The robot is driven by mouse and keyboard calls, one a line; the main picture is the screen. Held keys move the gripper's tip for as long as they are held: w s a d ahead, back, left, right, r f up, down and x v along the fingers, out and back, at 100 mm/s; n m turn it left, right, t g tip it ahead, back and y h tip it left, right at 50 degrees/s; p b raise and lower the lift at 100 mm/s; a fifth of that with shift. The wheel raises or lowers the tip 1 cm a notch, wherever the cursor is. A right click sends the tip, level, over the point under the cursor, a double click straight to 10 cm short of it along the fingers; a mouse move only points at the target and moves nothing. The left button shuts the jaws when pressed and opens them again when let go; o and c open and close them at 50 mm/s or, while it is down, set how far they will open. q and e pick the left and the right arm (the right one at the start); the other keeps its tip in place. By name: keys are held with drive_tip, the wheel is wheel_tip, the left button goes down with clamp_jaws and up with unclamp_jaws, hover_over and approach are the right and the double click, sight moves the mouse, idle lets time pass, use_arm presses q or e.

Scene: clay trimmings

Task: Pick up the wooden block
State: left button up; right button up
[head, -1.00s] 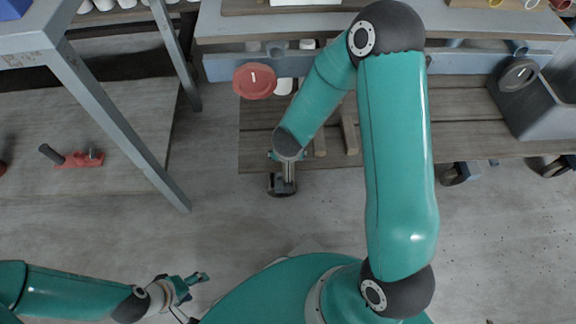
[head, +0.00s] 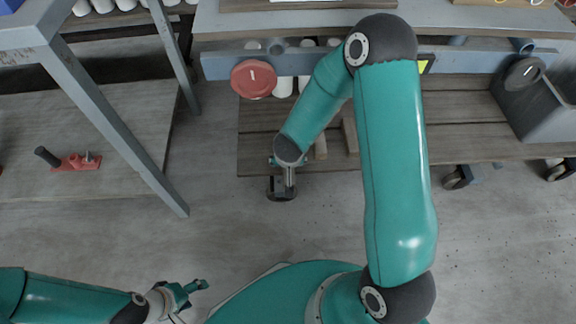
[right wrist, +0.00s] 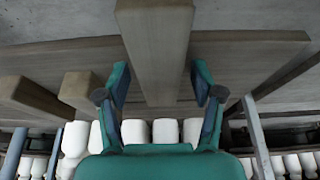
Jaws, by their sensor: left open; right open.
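A long wooden block (right wrist: 155,50) fills the middle of the right wrist view, lying between the fingers of my right gripper (right wrist: 158,88). The fingers are spread on both sides of it, with gaps visible. In the head view my right gripper (head: 282,188) hangs at the front edge of the low slatted shelf; my arm hides the block there. Two similar wooden pieces, one nearer (head: 320,147) and one beside it (head: 350,135), show to its right. My left gripper (head: 188,292) is open and empty, low at the left over the floor.
The low slatted shelf (head: 455,140) holds a grey bin (head: 550,110) at right. White containers (right wrist: 165,130) stand behind. A metal table leg (head: 120,130) stands left. Floor in front is clear.

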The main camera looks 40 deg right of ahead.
drive_tip(key=c, duration=1.3)
drive_tip(key=shift+o, duration=0.2)
drive_tip(key=shift+r, duration=0.15)
